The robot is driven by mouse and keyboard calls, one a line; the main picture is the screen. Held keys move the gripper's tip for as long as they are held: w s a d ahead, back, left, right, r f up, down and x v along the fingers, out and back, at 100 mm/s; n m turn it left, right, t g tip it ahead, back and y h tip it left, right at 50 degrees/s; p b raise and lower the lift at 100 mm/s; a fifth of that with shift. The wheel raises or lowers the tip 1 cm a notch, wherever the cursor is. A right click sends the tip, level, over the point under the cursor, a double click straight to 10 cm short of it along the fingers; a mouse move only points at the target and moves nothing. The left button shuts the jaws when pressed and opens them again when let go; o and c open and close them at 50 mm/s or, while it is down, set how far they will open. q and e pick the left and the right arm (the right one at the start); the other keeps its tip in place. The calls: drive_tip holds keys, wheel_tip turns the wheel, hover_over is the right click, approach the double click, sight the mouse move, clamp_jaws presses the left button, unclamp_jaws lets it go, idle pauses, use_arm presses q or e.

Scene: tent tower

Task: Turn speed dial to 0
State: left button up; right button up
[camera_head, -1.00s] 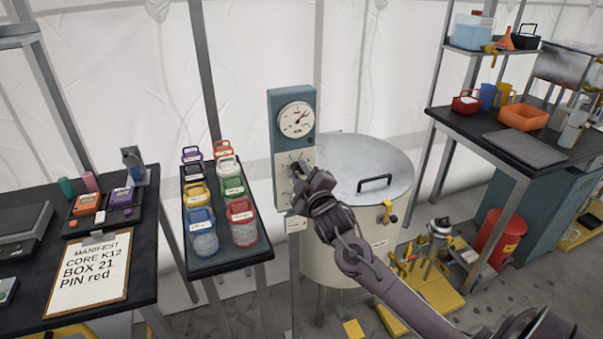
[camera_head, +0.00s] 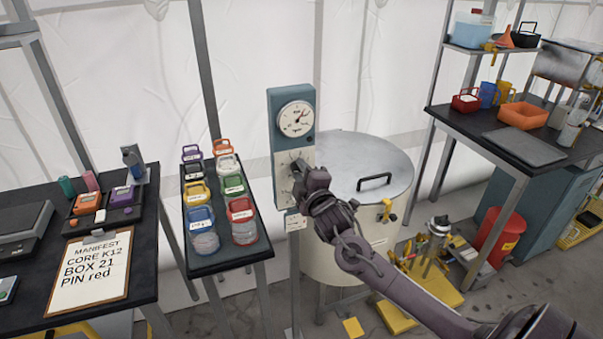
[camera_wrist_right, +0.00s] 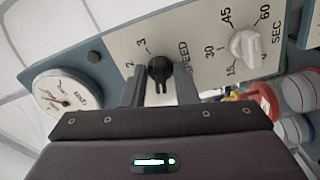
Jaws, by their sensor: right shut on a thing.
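The black speed dial (camera_wrist_right: 160,70) is on the pale face of the control panel (camera_head: 278,109), beside the word SPEED. The numbers 2 and 3 show near it; other marks are hidden, and I cannot tell which one the dial points to. My right gripper (camera_wrist_right: 162,88) has one finger on each side of the dial and is shut on it. In the head view my right gripper (camera_head: 298,170) is at the panel's lower face and covers the dial. My left gripper is not in view.
A white SEC dial (camera_wrist_right: 247,45) sits beside the speed dial, close to the right finger. A round gauge (camera_head: 296,118) is above on the panel. A lidded drum (camera_head: 345,250) stands right behind my arm. A narrow table (camera_head: 232,264) with several coloured containers stands at left.

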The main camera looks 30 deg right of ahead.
drive_tip(key=o, duration=0.6)
drive_tip(key=shift+o, duration=0.2)
drive_tip(key=shift+s+a+f, duration=0.1)
drive_tip(key=shift+s+a, duration=0.05)
drive_tip(key=shift+s, duration=0.3)
drive_tip(key=b+v, duration=0.2)
drive_tip(key=v, duration=0.5)
drive_tip(key=shift+w, duration=0.1)
